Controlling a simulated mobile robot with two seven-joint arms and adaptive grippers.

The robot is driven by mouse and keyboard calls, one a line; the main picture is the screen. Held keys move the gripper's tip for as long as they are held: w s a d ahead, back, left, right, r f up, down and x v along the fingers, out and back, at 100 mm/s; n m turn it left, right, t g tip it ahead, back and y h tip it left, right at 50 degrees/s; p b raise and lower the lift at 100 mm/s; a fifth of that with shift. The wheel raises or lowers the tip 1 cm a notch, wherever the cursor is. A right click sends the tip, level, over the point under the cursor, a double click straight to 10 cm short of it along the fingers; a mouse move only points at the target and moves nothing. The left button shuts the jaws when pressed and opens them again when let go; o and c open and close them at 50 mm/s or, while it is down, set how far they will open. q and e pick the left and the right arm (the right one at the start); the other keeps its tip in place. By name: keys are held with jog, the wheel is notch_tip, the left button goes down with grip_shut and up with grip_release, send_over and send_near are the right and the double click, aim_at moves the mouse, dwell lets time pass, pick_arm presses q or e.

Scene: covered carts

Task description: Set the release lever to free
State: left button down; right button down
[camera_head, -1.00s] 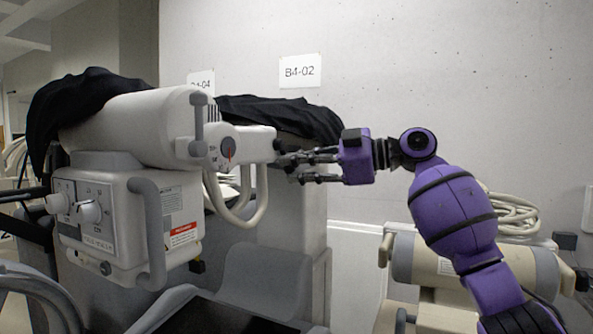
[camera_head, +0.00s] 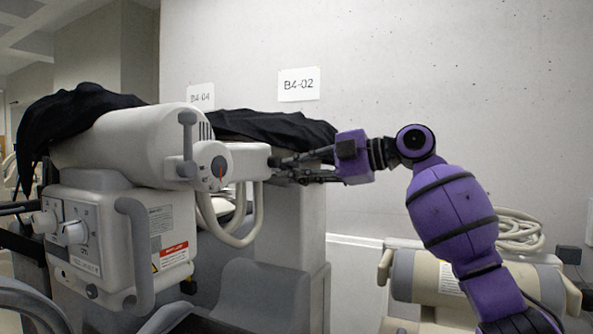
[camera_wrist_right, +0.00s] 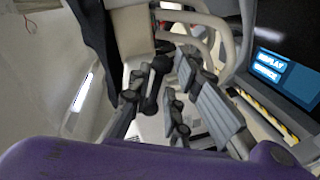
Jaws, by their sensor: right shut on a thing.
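The release lever (camera_wrist_right: 153,86) appears in the right wrist view as a short dark bar with rounded ends between my fingers. In the head view my fingers largely hide it at the right end of the cart's pale arm (camera_head: 250,161). My right gripper (camera_head: 277,169) reaches in from the right and is shut on the lever. It also shows in the right wrist view (camera_wrist_right: 160,82), with fingers on both sides of the bar. The lever's exact setting cannot be read. My left gripper is not in view.
A dial (camera_head: 219,166) with a red pointer and a grey upright handle (camera_head: 187,140) sit left of my gripper. A control box (camera_head: 115,235) hangs below. Black cloth (camera_head: 265,127) lies behind. A second cart (camera_head: 470,285) stands at lower right, below my arm.

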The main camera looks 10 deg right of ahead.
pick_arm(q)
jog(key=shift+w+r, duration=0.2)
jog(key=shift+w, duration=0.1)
pick_arm(e)
jog(key=c, duration=1.8)
grip_release()
jog(key=shift+o, duration=0.2)
jog(key=shift+d, duration=0.1)
jog(key=v, duration=1.2)
